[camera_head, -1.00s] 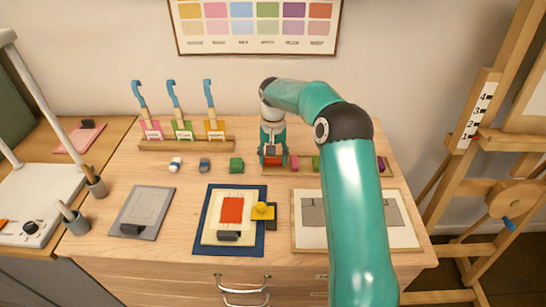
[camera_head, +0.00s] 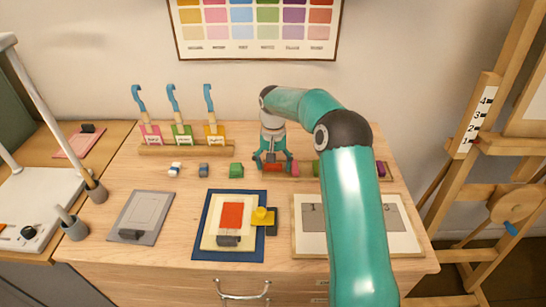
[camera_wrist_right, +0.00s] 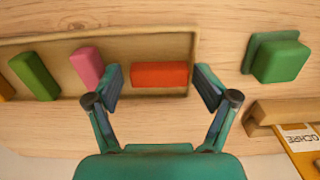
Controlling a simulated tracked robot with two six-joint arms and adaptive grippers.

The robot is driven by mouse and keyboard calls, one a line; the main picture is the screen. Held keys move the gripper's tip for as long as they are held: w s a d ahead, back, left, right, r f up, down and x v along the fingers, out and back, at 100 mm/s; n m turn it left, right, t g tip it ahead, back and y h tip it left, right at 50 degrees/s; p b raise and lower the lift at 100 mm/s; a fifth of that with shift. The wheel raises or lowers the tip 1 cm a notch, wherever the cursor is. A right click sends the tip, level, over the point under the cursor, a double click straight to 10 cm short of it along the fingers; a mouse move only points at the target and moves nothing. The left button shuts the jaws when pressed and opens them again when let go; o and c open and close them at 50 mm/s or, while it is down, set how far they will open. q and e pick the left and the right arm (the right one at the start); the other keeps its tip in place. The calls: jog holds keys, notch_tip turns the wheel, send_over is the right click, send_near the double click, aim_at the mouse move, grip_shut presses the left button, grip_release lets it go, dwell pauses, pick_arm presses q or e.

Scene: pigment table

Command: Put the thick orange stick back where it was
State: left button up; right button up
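The thick orange stick (camera_wrist_right: 159,75), orange-red in the wrist view, lies in the right end of a shallow wooden tray (camera_wrist_right: 135,47). My right gripper (camera_wrist_right: 160,84) is open, with one finger beyond each end of the stick and small gaps between. In the head view, the right gripper (camera_head: 272,166) is low over the tray's left end and partly hides the stick. A pink stick (camera_wrist_right: 87,66) and a green stick (camera_wrist_right: 35,76) lie in the same tray. My left gripper is not in view.
A green block (camera_head: 236,170) stands left of the tray. A wooden rack with blue-handled tools and colour labels (camera_head: 214,135) stands behind it. A board with grey patches (camera_head: 300,246) and a blue mat (camera_head: 200,247) lie in front.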

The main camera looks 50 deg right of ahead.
notch_tip(320, 180, up, 13)
jog(key=p, duration=0.1)
dwell(0.3)
dwell(0.5)
